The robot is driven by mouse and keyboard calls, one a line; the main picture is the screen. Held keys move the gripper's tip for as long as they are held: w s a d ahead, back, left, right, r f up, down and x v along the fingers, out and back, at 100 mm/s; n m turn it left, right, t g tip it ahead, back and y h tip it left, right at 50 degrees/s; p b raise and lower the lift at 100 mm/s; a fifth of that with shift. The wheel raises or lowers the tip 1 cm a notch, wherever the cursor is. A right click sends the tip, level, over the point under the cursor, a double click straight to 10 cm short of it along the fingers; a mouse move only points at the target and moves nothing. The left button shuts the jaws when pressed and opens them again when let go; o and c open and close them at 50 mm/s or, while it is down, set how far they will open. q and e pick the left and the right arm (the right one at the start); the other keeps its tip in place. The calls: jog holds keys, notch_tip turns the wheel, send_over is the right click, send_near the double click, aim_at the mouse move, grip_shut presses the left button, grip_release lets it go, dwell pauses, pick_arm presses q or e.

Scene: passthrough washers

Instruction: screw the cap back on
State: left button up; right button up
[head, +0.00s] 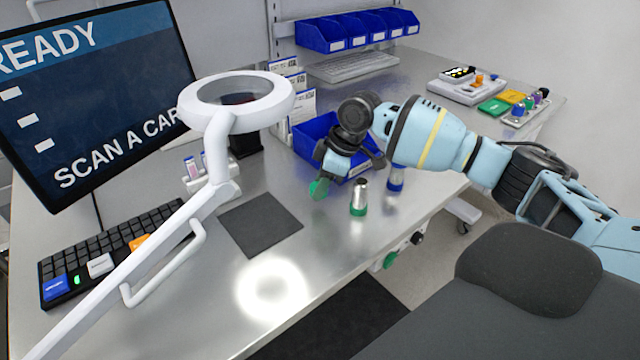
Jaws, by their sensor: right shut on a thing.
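My right gripper (322,172) reaches in from the right over the metal bench, with its fingers pointing down. It is shut on a small green cap (319,189), which shows below the fingers. A steel cylinder with a green base (359,197) stands upright on the bench just right of the held cap, apart from it. Another steel cylinder with a blue base (396,180) stands behind it to the right, its top partly hidden by my right arm. My left gripper is out of view.
A dark mat (259,225) lies left of the gripper, with a white magnifier lamp (238,105) above it. A blue bin (312,140) stands just behind the gripper. A keyboard (112,252) and monitor (95,90) are at left. The front bench surface is clear.

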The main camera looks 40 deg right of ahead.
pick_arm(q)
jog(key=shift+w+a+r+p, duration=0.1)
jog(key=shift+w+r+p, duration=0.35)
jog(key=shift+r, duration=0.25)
pick_arm(e)
jog(key=s+a, duration=0.2)
jog(key=s, duration=0.2)
jog(key=s+a+r, duration=0.1)
jog(key=s, duration=0.3)
jog(key=s+a, duration=0.2)
jog(key=s, duration=0.3)
jog(key=shift+s+a+r, duration=0.1)
jog(key=shift+a+r, duration=0.2)
